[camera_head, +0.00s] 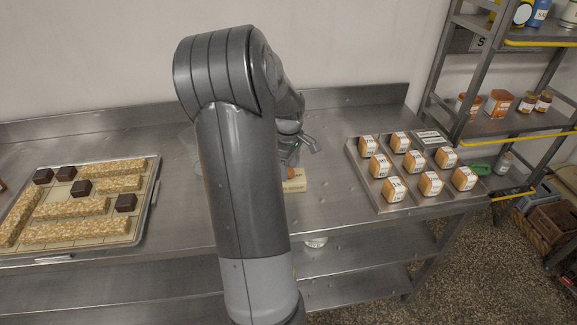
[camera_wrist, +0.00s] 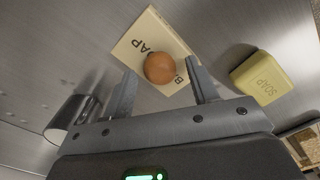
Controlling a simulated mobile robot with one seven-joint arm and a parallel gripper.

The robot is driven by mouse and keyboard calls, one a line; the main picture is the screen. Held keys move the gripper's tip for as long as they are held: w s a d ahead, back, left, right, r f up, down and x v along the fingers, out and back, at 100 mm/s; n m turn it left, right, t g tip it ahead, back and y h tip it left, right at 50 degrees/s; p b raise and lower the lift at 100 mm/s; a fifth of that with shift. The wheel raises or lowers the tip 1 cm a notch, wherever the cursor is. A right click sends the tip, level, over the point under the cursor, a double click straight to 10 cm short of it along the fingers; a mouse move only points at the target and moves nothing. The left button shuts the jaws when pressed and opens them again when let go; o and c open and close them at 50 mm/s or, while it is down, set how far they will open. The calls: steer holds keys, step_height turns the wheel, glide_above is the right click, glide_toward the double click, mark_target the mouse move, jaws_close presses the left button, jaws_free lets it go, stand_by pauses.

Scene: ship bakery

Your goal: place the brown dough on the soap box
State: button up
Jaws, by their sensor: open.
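The brown dough (camera_wrist: 159,69) is a smooth round ball. It rests on the flat cream soap box (camera_wrist: 130,48), near the box's lower right end in the wrist view, covering part of the printed lettering. In the head view the dough (camera_head: 291,173) and the soap box (camera_head: 297,186) show partly behind my arm. My gripper (camera_wrist: 161,74) is open, with one finger on each side of the dough and visible gaps between. It holds nothing. In the head view my gripper (camera_head: 303,146) is partly hidden by my arm.
A yellow-green soap bar (camera_wrist: 260,78) lies right of the box and a dark cylinder (camera_wrist: 70,116) left, in the wrist view. A board with crumbly bars and dark cubes (camera_head: 136,226) is at left. A tray of labelled cubes (camera_head: 409,205) is at right, beside a metal rack (camera_head: 440,70).

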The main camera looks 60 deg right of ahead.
step_height(320, 180, up, 12)
steer(key=shift+r, duration=0.15)
stand_by(0.5)
steer(key=w+a+r+m+t, duration=0.1)
steer(key=w+a+r, duration=0.15)
steer(key=a, duration=0.95)
steer(key=w+a+r+t, duration=0.2)
steer(key=a+r, duration=0.2)
steer(key=a, duration=0.7)
steer(key=s+a+t, duration=0.1)
steer(key=s+a, duration=0.2)
steer(key=a, duration=0.3)
steer(key=s+a, duration=0.3)
steer(key=a, duration=0.4)
steer(key=s+a+m+t, duration=0.1)
steer(key=s+a, duration=0.2)
steer(key=a, duration=0.4)
steer(key=shift+a+f+t, duration=0.25)
steer(key=shift+f+t, duration=0.05)
steer(key=shift+f, duration=0.15)
